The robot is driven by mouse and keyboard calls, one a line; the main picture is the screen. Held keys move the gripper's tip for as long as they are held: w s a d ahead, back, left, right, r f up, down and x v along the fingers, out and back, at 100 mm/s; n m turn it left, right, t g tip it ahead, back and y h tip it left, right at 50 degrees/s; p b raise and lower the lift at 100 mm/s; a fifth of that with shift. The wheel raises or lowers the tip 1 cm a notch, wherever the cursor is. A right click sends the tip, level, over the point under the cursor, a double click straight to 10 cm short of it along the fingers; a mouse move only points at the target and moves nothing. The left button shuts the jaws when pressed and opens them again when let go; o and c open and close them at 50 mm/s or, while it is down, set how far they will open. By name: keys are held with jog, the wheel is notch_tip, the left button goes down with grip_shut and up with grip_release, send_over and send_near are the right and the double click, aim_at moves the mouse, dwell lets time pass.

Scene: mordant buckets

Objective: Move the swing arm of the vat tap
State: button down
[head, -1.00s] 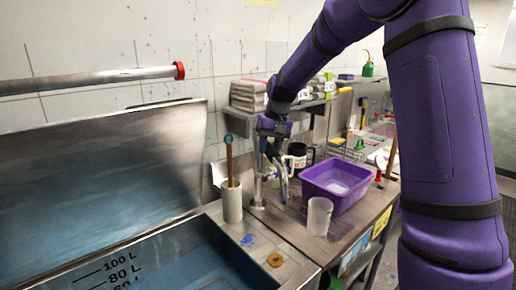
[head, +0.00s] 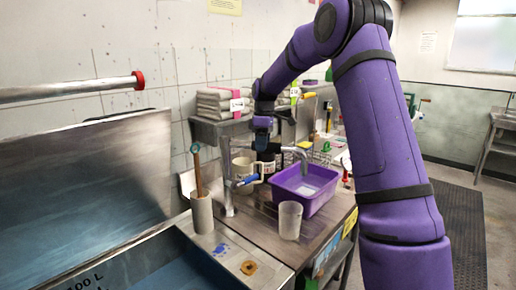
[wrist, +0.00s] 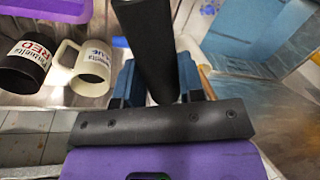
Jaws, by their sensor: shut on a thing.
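The vat tap (head: 228,188) stands as a metal post at the edge of the counter beside the vat. Its bent metal spout end (head: 300,154) hangs over the purple tub (head: 312,201). A blue lever (head: 247,181) shows low near the post. My gripper (head: 263,134) is above the counter behind the tap. In the wrist view my gripper (wrist: 157,85) is shut on a dark cylindrical grip (wrist: 148,42), which looks like part of the swing arm.
The open vat (head: 180,264) is at the front left. A holder with a wooden stick (head: 202,214) and a clear beaker (head: 290,221) stand near the tap. A white mug (wrist: 90,68) and a black mug (wrist: 25,66) are close to my gripper. Folded cloths (head: 222,101) lie on a shelf behind.

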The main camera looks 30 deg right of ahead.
jog(key=w+d+n+h, duration=0.1)
jog(key=w+d+n, duration=0.2)
jog(key=w+n, duration=0.6)
jog(key=shift+w+d+g+h, duration=0.3)
jog(key=shift+w+h, duration=0.1)
jog(key=shift+w, duration=0.15)
jog(key=c, duration=0.7)
grip_release()
jog(key=shift+a, duration=0.1)
jog(key=shift+c, duration=0.2)
jog(key=shift+r, duration=0.1)
notch_tip(320, 180, up, 10)
jog(key=w, duration=0.2)
jog(key=shift+r, duration=0.2)
jog(key=shift+w, duration=0.1)
